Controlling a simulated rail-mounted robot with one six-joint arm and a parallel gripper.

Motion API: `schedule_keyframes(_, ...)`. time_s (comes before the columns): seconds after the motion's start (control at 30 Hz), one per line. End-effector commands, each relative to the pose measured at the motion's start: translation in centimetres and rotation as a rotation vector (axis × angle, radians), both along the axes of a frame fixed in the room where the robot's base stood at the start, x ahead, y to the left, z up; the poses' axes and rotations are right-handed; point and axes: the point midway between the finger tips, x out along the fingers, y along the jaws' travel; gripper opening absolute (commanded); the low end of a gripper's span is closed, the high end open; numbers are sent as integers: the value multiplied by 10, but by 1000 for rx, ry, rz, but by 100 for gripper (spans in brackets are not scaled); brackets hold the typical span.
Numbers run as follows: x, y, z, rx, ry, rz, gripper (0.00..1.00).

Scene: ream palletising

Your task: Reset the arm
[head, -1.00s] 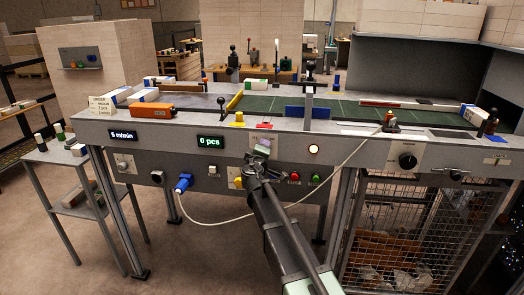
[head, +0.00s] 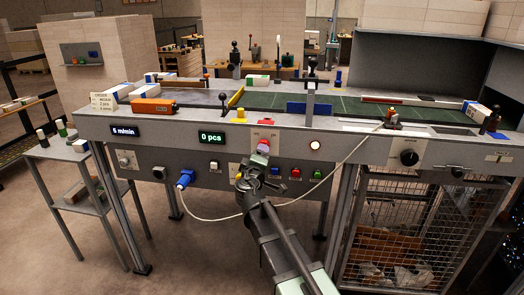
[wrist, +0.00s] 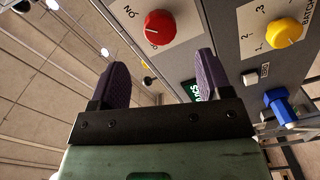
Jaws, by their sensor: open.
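My gripper (head: 258,176) is in front of the control panel (head: 345,172) of the conveyor bench, below a red knob (head: 263,146). In the wrist view my gripper (wrist: 160,80) shows two purple fingers spread apart with nothing between them. The red knob (wrist: 160,27) on its white plate is beyond the fingers and apart from them. A yellow knob (wrist: 286,32) marked BATCH is to the right. In the head view my gripper partly covers the area around the yellow knob (head: 240,174).
A blue plug (head: 184,180) with a pale cable (head: 215,218) hangs at the panel front; the cable passes near my arm. A wire cage (head: 400,225) stands below right. A small side table (head: 75,155) stands left.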

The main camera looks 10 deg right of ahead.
Motion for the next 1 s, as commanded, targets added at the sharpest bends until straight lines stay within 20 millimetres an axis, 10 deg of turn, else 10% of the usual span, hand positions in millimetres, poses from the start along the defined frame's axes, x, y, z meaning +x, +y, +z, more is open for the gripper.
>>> schedule_keyframes(0.4,-18,7,0,-4,2,-1,72)
schedule_keyframes(0.57,-41,-23,-22,107,89,-189,72)
schedule_keyframes(0.8,-199,-51,-112,742,737,-636,72)
schedule_keyframes(1.0,-294,-18,-104,1126,1149,-674,72)
